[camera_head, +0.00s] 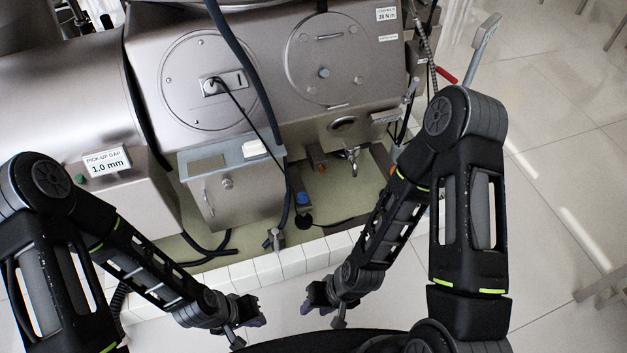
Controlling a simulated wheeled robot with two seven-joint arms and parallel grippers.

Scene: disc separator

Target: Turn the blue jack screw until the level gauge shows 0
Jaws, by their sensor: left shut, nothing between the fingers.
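A small blue knob (303,198), which looks like the blue jack screw, stands low on the greenish floor beneath the steel machine, with a dark round foot beside it. I cannot make out a level gauge or its reading. My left gripper (246,318) is shut and empty, low in the picture in front of the white tile edge, well apart from the blue knob. My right gripper (318,298) is to its right, also in front of the tile edge and apart from the knob. It is dark and small, so its fingers are unclear.
The steel machine (270,120) fills the back. A steel box (230,200) stands left of the knob, and a tap (351,160) hangs to its right. Dark hoses and a cable run down near the knob. A white tile edge (290,262) lies before my grippers. Open floor (540,130) lies right.

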